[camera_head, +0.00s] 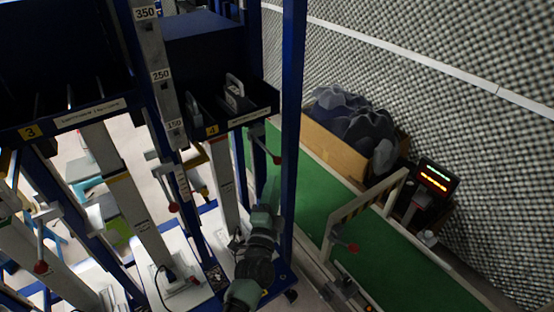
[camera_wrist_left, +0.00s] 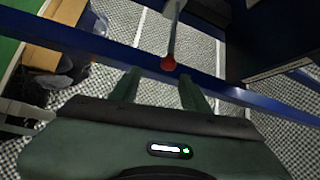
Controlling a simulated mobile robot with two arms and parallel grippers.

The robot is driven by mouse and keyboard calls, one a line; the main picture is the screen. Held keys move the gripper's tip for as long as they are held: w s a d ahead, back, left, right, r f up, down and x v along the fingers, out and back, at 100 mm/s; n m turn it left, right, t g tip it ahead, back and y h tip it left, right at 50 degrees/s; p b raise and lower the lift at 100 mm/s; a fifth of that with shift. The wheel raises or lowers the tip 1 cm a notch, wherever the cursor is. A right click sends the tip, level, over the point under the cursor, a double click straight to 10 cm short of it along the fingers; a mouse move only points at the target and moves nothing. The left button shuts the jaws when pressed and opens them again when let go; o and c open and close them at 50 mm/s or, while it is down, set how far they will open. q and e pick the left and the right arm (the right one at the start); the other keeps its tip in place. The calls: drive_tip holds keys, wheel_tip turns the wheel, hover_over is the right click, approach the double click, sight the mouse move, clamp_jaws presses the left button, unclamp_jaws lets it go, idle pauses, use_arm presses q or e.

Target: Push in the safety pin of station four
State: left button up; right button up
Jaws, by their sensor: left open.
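Station four has a dark bin with a yellow "4" label (camera_head: 212,130) in the head view. Just right of the bin, a metal rod ends in a red ball knob (camera_head: 277,160), beside the blue upright. My left gripper (camera_head: 270,190) reaches up from below, close under this knob. In the left wrist view my left gripper (camera_wrist_left: 158,82) is open and empty, and a red ball knob (camera_wrist_left: 168,63) on a metal rod shows between and just beyond the fingertips. I cannot tell whether they touch. No separate safety pin can be made out. My right gripper is out of view.
A blue upright (camera_head: 291,130) stands just right of the gripper; a blue beam (camera_wrist_left: 100,46) crosses the wrist view. Station three's bin (camera_head: 100,114) is at left. Further right are a green conveyor (camera_head: 395,265), a wooden gate, a crate of dark objects (camera_head: 335,150) and a lit display (camera_head: 435,178).

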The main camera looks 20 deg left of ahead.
sight(277, 165)
use_arm(q)
drive_tip(key=w+b, duration=0.1)
drive_tip(key=w, duration=0.1)
drive_tip(key=w+r+b, duration=0.1)
drive_tip(key=w, duration=0.1)
drive_tip(key=w+a+r+b, duration=0.1)
drive_tip(key=w, duration=0.1)
drive_tip(key=shift+w, duration=0.35)
drive_tip(key=shift+w+a+r, duration=0.15)
drive_tip(key=shift+w+r, duration=0.15)
drive_tip(key=shift+w, duration=0.25)
clamp_jaws()
drive_tip(key=shift+b, duration=0.3)
idle(0.4)
